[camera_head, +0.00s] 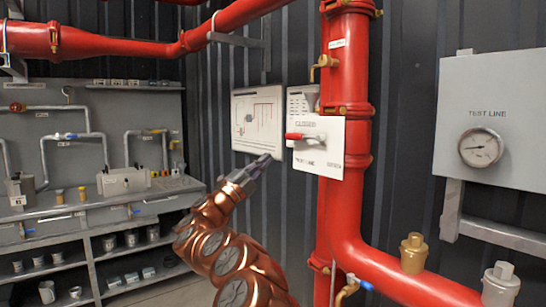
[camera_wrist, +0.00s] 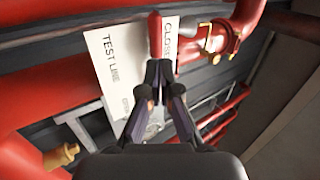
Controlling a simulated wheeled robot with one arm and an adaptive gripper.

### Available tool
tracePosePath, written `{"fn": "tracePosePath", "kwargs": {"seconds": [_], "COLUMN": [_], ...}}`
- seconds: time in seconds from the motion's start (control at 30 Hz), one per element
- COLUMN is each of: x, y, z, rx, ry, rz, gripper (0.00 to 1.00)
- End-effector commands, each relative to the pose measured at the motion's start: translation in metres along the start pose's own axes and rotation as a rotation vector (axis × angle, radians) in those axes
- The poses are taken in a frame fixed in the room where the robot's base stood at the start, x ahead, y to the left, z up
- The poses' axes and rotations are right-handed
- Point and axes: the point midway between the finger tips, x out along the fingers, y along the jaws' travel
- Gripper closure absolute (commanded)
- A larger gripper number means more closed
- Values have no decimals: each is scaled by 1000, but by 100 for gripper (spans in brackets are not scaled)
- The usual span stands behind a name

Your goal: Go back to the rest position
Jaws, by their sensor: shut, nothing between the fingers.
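My gripper (camera_head: 268,160) is shut and empty in the head view, raised at the end of my copper-coloured arm. Its tip is left of and a little below the red valve handle (camera_head: 296,136). The handle lies sideways on a white plate (camera_head: 330,160) marked "CLOSED" at the top, on the upright red pipe. In the wrist view the closed fingers (camera_wrist: 159,68) appear just below the red handle (camera_wrist: 160,38), in front of the white plate (camera_wrist: 105,50) lettered "TEST LINE". I cannot tell the exact gap between fingertips and handle.
The upright red pipe (camera_head: 347,80) bends right into a low pipe (camera_head: 410,284) with brass fittings. A diagram board (camera_head: 257,118) hangs behind my gripper. A grey box with a gauge (camera_head: 481,147) is at right. A workbench with shelves (camera_head: 60,218) stands at left.

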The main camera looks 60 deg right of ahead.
Motion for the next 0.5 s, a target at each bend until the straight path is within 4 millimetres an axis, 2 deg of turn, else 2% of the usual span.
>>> {"fn": "tracePosePath", "kwargs": {"seconds": [0.03, 0.23, 0.5], "x": [-9, -36, -48], "y": [1, 1, 0], "z": [1, 1, 1], "rx": [0, 0, 0], "ry": [-3, -2, -1], "rz": [1, 0, 0], "gripper": [100, 100, 100]}}
